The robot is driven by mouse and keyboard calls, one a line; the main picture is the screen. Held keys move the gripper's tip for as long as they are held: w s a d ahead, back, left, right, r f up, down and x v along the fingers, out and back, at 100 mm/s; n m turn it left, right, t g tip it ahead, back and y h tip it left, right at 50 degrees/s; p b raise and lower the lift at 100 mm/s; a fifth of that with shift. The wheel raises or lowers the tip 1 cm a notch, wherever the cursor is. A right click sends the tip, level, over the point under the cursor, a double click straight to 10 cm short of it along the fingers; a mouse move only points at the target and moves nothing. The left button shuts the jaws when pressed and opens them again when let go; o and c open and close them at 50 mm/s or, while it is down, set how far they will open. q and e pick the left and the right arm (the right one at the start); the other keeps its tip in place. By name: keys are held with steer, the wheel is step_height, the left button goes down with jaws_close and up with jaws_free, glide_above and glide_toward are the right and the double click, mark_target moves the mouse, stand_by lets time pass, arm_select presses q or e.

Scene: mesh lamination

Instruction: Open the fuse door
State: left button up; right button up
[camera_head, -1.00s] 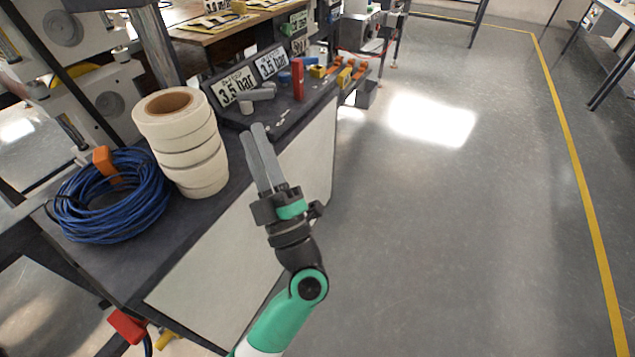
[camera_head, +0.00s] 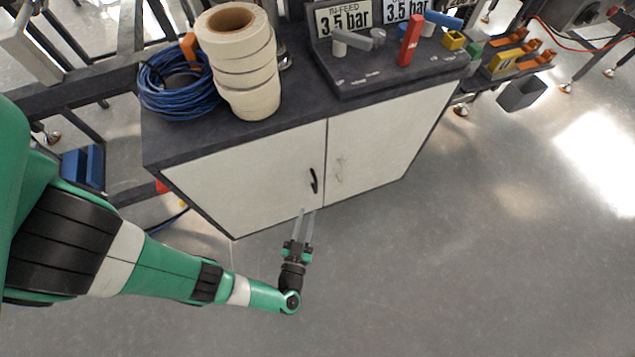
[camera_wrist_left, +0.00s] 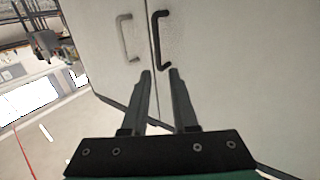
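Two white cabinet doors sit under a dark worktop: a left door (camera_head: 255,185) and a right door (camera_head: 385,135). Both look closed, and no label shows which is the fuse door. The left door has a black handle (camera_head: 314,181) near the seam; it also shows in the left wrist view (camera_wrist_left: 158,40). The right door has a pale handle (camera_head: 341,168), also in the wrist view (camera_wrist_left: 127,38). My left gripper (camera_head: 309,211) is open and empty, its fingertips just below the black handle in the head view. In the wrist view the fingertips (camera_wrist_left: 160,71) appear apart from both handles. My right gripper is out of view.
On the worktop (camera_head: 300,90) stand a stack of white rolls (camera_head: 245,75), a coil of blue cable (camera_head: 178,85) and a panel with pressure displays (camera_head: 345,18) and a red block (camera_head: 410,40). Open grey floor (camera_head: 450,270) lies in front of the cabinet.

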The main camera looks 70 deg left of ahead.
mark_target(316, 186)
arm_select(q)
steer(key=b+x, duration=0.2)
steer(key=x, duration=0.8)
steer(key=shift+w+b, duration=0.25)
steer(key=shift+b, duration=0.1)
steer(key=shift+w+a+r, duration=0.1)
steer(key=shift+w+a, duration=0.15)
steer(key=shift+a, duration=0.2)
steer(key=shift+c, duration=0.3)
jaws_close()
